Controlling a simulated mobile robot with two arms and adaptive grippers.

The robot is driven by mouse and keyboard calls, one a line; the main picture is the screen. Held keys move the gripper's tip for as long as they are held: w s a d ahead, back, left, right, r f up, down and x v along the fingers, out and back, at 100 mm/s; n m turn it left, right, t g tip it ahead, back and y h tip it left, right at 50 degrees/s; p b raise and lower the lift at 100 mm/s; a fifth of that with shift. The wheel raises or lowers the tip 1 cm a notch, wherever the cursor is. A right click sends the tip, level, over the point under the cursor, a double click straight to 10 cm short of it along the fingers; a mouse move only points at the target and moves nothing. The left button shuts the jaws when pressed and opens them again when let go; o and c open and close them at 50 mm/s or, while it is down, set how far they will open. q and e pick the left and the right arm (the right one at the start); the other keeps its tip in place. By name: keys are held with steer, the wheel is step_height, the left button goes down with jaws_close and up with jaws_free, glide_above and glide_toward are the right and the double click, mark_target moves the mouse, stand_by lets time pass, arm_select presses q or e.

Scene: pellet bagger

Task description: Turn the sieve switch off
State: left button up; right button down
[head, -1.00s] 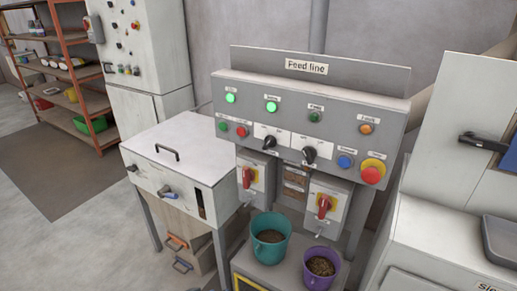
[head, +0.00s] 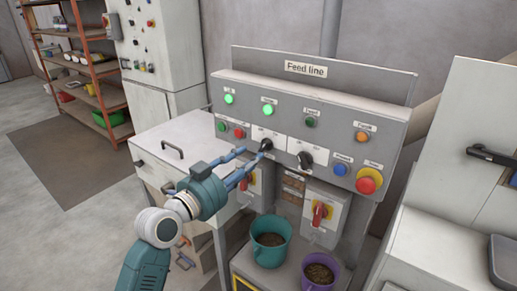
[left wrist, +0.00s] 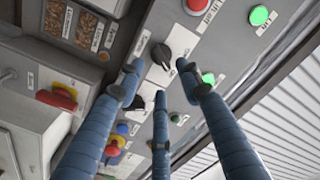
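The feed line panel (head: 340,134) has two black rotary switches, a left one (head: 266,145) and a right one (head: 305,160). Their small labels are too blurred to read, so I cannot tell which is the sieve switch. My left gripper (head: 246,159) is at the left switch, its blue fingers spread and empty. In the left wrist view my left gripper (left wrist: 160,74) has three fingers apart, with a black switch knob (left wrist: 163,57) between and beyond the tips. I cannot tell whether they touch it. My right gripper is out of view.
Two green lamps (head: 268,109) glow on the panel's upper left. A red emergency stop (head: 368,180) and a blue button (head: 341,169) are at lower right. Red-handled isolators (head: 319,213) jut out below. A teal bucket (head: 270,243) and purple bucket (head: 320,273) stand beneath.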

mark_target(263, 149)
arm_select(q)
steer(key=p+x, duration=0.1)
steer(key=x, duration=0.4)
steer(key=shift+w+d, duration=0.25)
jaws_close()
